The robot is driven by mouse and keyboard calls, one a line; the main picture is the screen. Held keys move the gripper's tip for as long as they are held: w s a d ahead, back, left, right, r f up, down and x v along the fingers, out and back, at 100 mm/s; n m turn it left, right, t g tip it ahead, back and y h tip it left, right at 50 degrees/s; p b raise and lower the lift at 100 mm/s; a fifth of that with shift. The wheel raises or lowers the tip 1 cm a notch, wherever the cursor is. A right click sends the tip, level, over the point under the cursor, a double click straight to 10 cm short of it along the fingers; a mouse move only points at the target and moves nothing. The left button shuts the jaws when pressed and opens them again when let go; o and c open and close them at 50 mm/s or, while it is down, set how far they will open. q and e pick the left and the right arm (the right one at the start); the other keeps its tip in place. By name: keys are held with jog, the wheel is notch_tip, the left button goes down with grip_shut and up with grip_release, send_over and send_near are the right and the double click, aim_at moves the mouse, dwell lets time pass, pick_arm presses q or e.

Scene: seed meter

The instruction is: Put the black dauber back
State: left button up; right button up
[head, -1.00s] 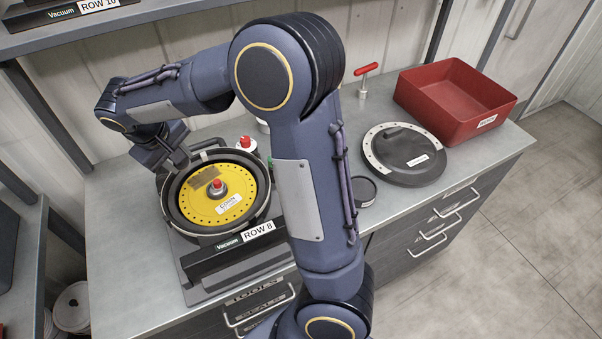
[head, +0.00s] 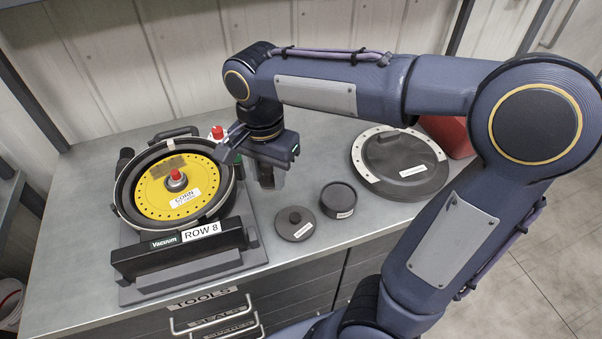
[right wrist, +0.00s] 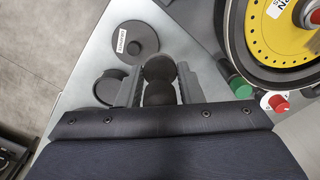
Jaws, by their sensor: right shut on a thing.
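My right gripper (head: 268,175) is above the bench, just right of the seed meter. In the right wrist view its two grey fingers (right wrist: 160,82) are shut on a black, round-ended thing, which I take as the black dauber (right wrist: 159,68). In the head view the fingers and wrist mostly hide the dauber. A small round black pot (head: 338,199) with a label on its side stands to the right of the gripper. It shows partly behind a finger in the right wrist view (right wrist: 108,88). A labelled black lid with a knob (head: 295,223) lies beside it. My left gripper is not in view.
The seed meter with a yellow disc (head: 158,199) sits in a dark stand marked ROW 8 (head: 190,241). Red-capped (right wrist: 277,103) and green-capped (right wrist: 241,87) items stand close behind the gripper. A large black cover (head: 405,165) and red bin (head: 448,134) are at right.

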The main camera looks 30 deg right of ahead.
jog(key=w+d+f+p, duration=0.1)
jog(key=w+d+f, duration=0.3)
jog(key=w+d, duration=0.2)
send_over(287, 178)
jog(key=f, duration=0.4)
jog(key=shift+s+a+f, duration=0.15)
jog(key=shift+s+a, duration=0.1)
jog(key=shift+s, duration=0.05)
jog(key=shift+w+d+f, duration=0.1)
jog(key=shift+d+f, duration=0.05)
jog(key=shift+f, duration=0.15)
jog(key=f, duration=0.3)
jog(key=shift+w+d+f, duration=0.15)
jog(key=shift+w+d, duration=0.05)
jog(key=shift+f, duration=0.15)
jog(key=shift+f, duration=0.15)
jog(key=o, duration=1)
jog(key=shift+c, duration=0.2)
